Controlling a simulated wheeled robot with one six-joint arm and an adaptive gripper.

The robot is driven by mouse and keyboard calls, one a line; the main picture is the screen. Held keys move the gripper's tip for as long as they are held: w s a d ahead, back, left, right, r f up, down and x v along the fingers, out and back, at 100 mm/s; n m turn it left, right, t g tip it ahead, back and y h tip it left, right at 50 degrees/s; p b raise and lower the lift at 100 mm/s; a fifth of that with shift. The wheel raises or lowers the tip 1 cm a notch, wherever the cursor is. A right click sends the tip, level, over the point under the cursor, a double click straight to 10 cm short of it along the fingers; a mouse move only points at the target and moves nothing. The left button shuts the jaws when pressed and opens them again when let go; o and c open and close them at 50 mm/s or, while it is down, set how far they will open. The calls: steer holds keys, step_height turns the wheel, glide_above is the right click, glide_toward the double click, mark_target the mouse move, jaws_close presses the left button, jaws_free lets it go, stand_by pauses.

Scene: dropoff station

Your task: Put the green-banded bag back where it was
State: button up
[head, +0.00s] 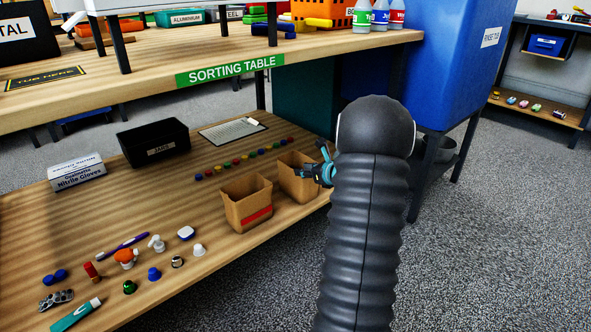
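Two open brown paper bags stand upright on the lower shelf (215,243) of the sorting table. The left bag (240,192) has a red band low on its front. The right bag (296,187) stands just behind and to the right of it, near the shelf's right end; no band shows on its visible side, so I cannot tell whether it is the green-banded one. My gripper (322,166), dark with teal parts, is at the right bag's upper right edge. My arm hides part of it. I cannot tell whether its fingers touch or grip the bag.
Behind the bags are a row of coloured pieces (245,157), a clipboard (232,131) and a black bin (153,143). Several small items lie at the front left. The tabletop (270,50) overhangs the shelf. A blue tub (455,65) on a dark stand is close to my arm's right.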

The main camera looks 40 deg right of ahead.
steer(key=s+a+r+m+g+h, duration=0.1)
steer(key=s+a+r+m+h, duration=0.25)
steer(key=a+r+m, duration=0.55)
steer(key=s+a+r+m+g+h, duration=0.1)
steer(key=s+a+r+m+h, duration=0.25)
steer(key=a+r+m, duration=0.4)
steer(key=s+a+f+m+g+y, duration=0.2)
steer(key=s+a+m+g+y, duration=0.1)
steer(key=s+a+m, duration=0.7)
steer(key=s+a+f+m+g+y, duration=0.2)
steer(key=s+a+m+g+y, duration=0.1)
steer(key=s+a+m, duration=0.8)
steer(key=s+a, duration=0.1)
steer(key=s, duration=0.3)
steer(key=shift+s+a+f, duration=0.25)
steer(key=shift+a+f, duration=0.05)
